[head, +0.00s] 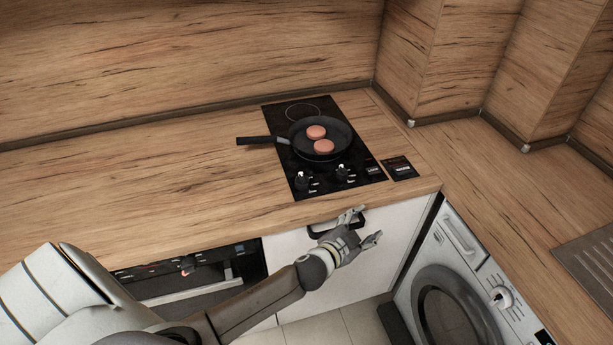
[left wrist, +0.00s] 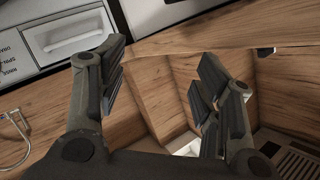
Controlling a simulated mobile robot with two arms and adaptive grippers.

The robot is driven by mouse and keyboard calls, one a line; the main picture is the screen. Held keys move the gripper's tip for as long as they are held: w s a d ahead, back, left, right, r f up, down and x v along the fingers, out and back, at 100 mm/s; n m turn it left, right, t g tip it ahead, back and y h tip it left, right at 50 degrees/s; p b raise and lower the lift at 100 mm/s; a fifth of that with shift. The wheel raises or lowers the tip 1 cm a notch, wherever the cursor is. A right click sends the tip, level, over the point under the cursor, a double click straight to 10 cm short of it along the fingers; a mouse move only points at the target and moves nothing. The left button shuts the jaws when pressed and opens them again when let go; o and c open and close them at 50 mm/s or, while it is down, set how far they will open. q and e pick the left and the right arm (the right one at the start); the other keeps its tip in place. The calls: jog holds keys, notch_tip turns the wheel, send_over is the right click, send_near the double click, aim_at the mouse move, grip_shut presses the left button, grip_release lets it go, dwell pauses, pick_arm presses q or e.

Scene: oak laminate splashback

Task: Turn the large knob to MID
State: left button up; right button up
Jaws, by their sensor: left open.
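The black cooktop (head: 276,130) is set in the wooden counter. Two small knobs stand on its front strip, a left knob (head: 302,180) and a right knob (head: 343,171). I cannot tell from their size which is the large one, and their markings are too small to read. My left gripper (head: 368,224) is open and empty, in front of the counter edge and to the right of and nearer than the knobs, touching neither. In the left wrist view its open fingers (left wrist: 160,75) have nothing between them, and no cooktop knob shows there. My right gripper is not in view.
A dark frying pan (head: 341,136) with two round patties sits on the cooktop, its handle (head: 257,140) pointing left. A white washing machine (head: 463,245) with a round dial stands at the right. The counter left of the cooktop (head: 180,170) is clear.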

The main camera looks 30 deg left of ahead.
pick_arm(q)
jog(key=w+d+r+m+t+h, duration=0.1)
jog(key=w+d+r+m+h, duration=0.45)
jog(key=r, duration=0.25)
notch_tip(320, 180, up, 6)
jog(key=m+g+y, duration=0.8)
jog(key=m+g, duration=0.5)
jog(key=g, duration=0.3)
send_over(302, 177)
jog(key=shift+a+f+n+h+p, duration=0.1)
jog(key=shift+f+n+h+p, duration=0.15)
jog(key=shift+p, duration=0.3)
notch_tip(302, 177, down, 10)
jog(key=shift+w+f+p, duration=0.1)
jog(key=shift+f+p, duration=0.05)
jog(key=shift+p, duration=1.1)
